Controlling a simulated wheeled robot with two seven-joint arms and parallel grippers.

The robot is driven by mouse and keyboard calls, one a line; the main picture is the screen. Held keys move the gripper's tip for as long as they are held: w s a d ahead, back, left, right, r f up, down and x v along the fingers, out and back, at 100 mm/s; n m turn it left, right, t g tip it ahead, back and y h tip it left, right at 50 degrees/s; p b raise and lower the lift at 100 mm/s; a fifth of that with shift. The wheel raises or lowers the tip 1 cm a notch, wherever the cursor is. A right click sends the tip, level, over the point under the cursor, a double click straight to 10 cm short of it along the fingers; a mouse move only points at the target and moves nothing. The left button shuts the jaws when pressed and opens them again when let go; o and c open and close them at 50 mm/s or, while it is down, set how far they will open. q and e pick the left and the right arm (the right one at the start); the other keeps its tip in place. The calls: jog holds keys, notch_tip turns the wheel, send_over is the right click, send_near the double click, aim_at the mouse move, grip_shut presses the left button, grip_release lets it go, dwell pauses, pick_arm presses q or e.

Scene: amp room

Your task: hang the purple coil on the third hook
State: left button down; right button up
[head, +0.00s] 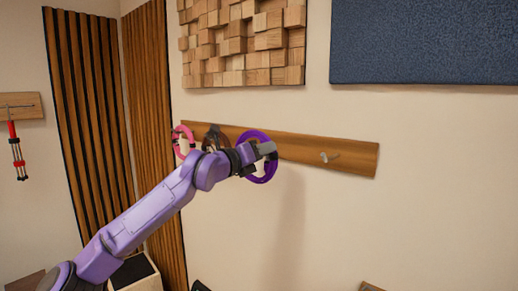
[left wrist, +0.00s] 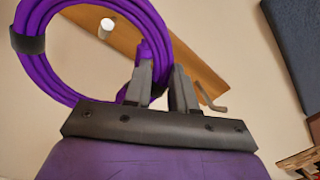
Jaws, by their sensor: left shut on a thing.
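The purple coil (head: 256,134) is a ring held in front of the wooden hook rail (head: 300,148). My left gripper (head: 267,148) is shut on the coil's side. In the left wrist view the coil (left wrist: 36,68) fills the upper left, with a strand at the fingers (left wrist: 163,78). A pale hook end (left wrist: 106,28) shows through the ring's opening; I cannot tell whether the ring is around it or only in front of it. Another hook (head: 328,157) on the rail's right is bare. My right gripper is not in view.
A pink coil (head: 178,147) and a dark brown coil (head: 212,133) hang on the rail's left part, close to my left arm. Wooden block panels (head: 245,45) and a dark blue panel (head: 425,40) are above. The wall below the rail is clear.

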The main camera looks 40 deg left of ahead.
pick_arm(q)
jog(key=shift+w+a, duration=0.1)
jog(key=shift+w, duration=0.75)
jog(key=shift+w+p, duration=0.4)
jog(key=shift+w, duration=0.3)
jog(key=shift+w+a+f+b, duration=0.2)
jog(key=shift+w+f+b, duration=1.1)
jog(key=shift+w+f, duration=0.1)
jog(key=c, duration=0.8)
grip_release()
jog(key=shift+c, duration=0.2)
